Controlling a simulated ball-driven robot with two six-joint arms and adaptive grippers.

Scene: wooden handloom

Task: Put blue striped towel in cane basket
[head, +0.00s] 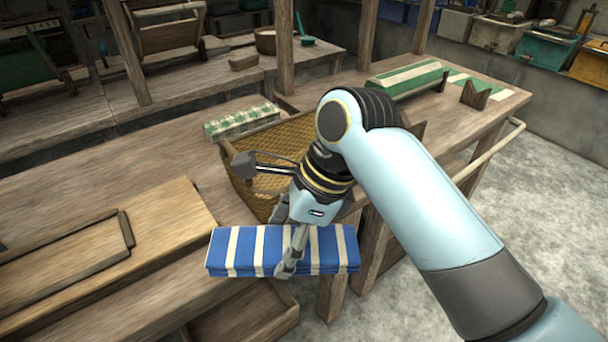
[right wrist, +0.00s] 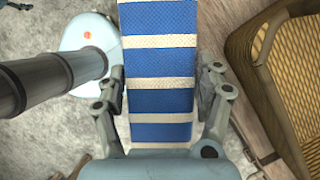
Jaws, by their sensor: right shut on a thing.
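The blue striped towel (head: 250,250), folded into a long block with blue and cream bands, is at the front edge of the wooden table in the head view. My right gripper (head: 287,245) is shut on it across its width. In the right wrist view the towel (right wrist: 160,75) lies between the two fingers (right wrist: 163,100), with pale floor showing beside it. The cane basket (head: 238,180), woven and brown, stands on the table just behind the towel, partly hidden by my right arm. The basket also shows at the right of the right wrist view (right wrist: 270,75). My left gripper is out of view.
A green checked cloth (head: 240,122) lies behind the basket. A green and cream striped cloth (head: 405,78) is farther back. Wooden boards (head: 110,250) lie on the table at left. A rail (head: 495,150) runs along the right table edge.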

